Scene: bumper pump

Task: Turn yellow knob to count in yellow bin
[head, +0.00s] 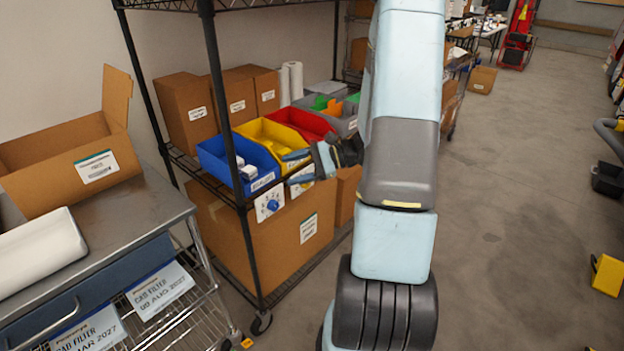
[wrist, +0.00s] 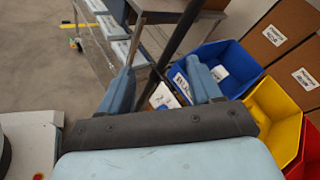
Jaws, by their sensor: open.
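The yellow bin (head: 254,130) stands on the wire shelf between the blue and red bins and holds yellow items. It also shows at the right of the wrist view (wrist: 272,106). My gripper (head: 291,167) is open, its fingers pointing left in front of the yellow bin's front side; nothing shows between the fingers in the wrist view (wrist: 160,56). A white dial card (head: 302,187) shows in part below the gripper, under the yellow bin.
The blue bin (head: 213,152) has a white dial card with a blue knob (head: 273,204) below it. The red bin (head: 302,120) and a grey bin (head: 343,125) stand farther along. A black shelf post (head: 222,95) rises close by. A metal cart (head: 120,215) stands left.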

